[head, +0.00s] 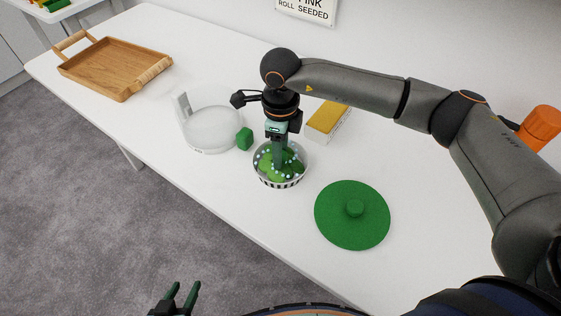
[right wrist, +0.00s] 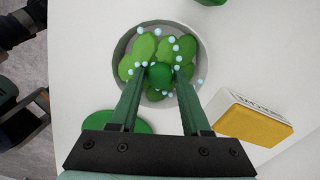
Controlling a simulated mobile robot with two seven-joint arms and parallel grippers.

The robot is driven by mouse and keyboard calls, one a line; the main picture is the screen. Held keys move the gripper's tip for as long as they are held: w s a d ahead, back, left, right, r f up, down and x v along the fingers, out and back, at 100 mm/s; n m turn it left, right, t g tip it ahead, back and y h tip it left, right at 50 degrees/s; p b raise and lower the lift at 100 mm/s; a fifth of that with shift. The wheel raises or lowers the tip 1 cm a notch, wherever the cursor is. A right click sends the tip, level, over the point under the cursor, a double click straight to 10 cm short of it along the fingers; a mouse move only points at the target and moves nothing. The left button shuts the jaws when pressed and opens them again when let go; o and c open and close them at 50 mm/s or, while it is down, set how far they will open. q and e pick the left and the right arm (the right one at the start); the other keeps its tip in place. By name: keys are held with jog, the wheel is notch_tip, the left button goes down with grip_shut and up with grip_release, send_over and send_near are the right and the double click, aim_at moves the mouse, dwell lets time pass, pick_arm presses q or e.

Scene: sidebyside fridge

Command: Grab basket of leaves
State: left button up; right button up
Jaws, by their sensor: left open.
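The basket of leaves (head: 281,182) is a small round striped bowl on the white table, full of green leaves (head: 268,167) with pale droplets. My right gripper (head: 278,168) points down into it. In the right wrist view its fingers (right wrist: 165,72) stand apart, with a dark green round piece (right wrist: 160,75) between the tips. I cannot tell whether they touch or grip that piece. The basket's pale rim (right wrist: 205,70) surrounds the leaves there. My left gripper (head: 181,296) is open and empty at the bottom of the head view, away from the table.
A clear bowl (head: 208,130) and a green block (head: 244,138) are left of the basket. A green lid with a knob (head: 352,215) lies to its right. A yellow-topped box (head: 328,120) stands behind. A wooden tray (head: 115,68) is far left; bare table (head: 225,200) lies in front.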

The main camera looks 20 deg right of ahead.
grip_shut()
jog(key=shift+r, duration=0.1)
dwell(0.3)
